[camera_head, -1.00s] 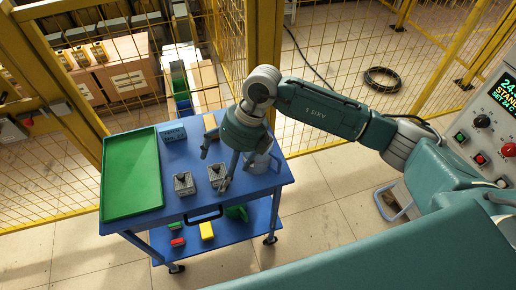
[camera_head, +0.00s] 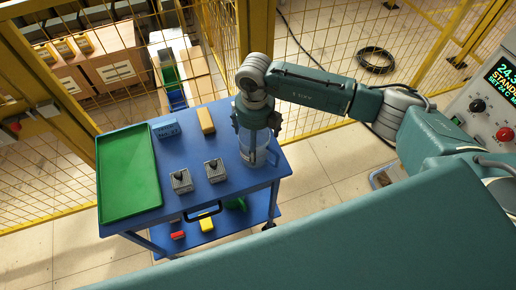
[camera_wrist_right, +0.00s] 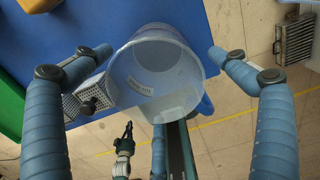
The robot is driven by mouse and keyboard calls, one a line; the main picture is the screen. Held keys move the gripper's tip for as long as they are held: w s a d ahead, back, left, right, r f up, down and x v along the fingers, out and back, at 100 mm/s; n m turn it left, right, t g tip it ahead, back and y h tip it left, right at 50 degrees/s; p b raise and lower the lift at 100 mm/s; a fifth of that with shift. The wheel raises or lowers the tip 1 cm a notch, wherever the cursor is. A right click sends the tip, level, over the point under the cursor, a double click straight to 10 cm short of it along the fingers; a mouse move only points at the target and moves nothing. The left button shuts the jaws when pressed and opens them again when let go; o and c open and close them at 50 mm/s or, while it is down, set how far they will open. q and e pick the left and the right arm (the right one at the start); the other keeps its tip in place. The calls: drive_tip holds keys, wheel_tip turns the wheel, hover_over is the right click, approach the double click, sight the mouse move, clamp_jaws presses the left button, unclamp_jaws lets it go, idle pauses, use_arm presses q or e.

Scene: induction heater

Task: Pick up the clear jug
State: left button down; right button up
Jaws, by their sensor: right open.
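The clear jug (camera_head: 254,150) stands upright at the right end of the blue cart's top. My right gripper (camera_head: 256,138) is above and around the jug in the head view. It is open, with fingers on both sides of the jug and visible gaps (camera_wrist_right: 160,60). A small dark claw shape, apparently my left gripper (camera_wrist_right: 126,138), shows low in the wrist view; its opening is unclear.
On the cart top (camera_head: 230,192) are a green tray (camera_head: 128,175), a blue box (camera_head: 166,130), a yellow block (camera_head: 206,120) and two grey metal blocks (camera_head: 182,181) (camera_head: 215,171). Yellow mesh fencing stands behind. A control panel (camera_head: 495,110) is at the right.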

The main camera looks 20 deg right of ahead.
wheel_tip(320, 180, down, 4)
drive_tip(key=shift+w+p, duration=0.1)
drive_tip(key=shift+p, duration=0.4)
drive_tip(key=shift+f, duration=0.35)
drive_tip(key=shift+c, duration=0.2)
drive_tip(key=c, duration=1.2)
use_arm(q)
drive_tip(key=shift+w+a+r, duration=0.1)
drive_tip(key=shift+w+r, duration=0.2)
drive_tip(key=shift+r, duration=0.3)
use_arm(e)
drive_tip(key=shift+c, duration=0.3)
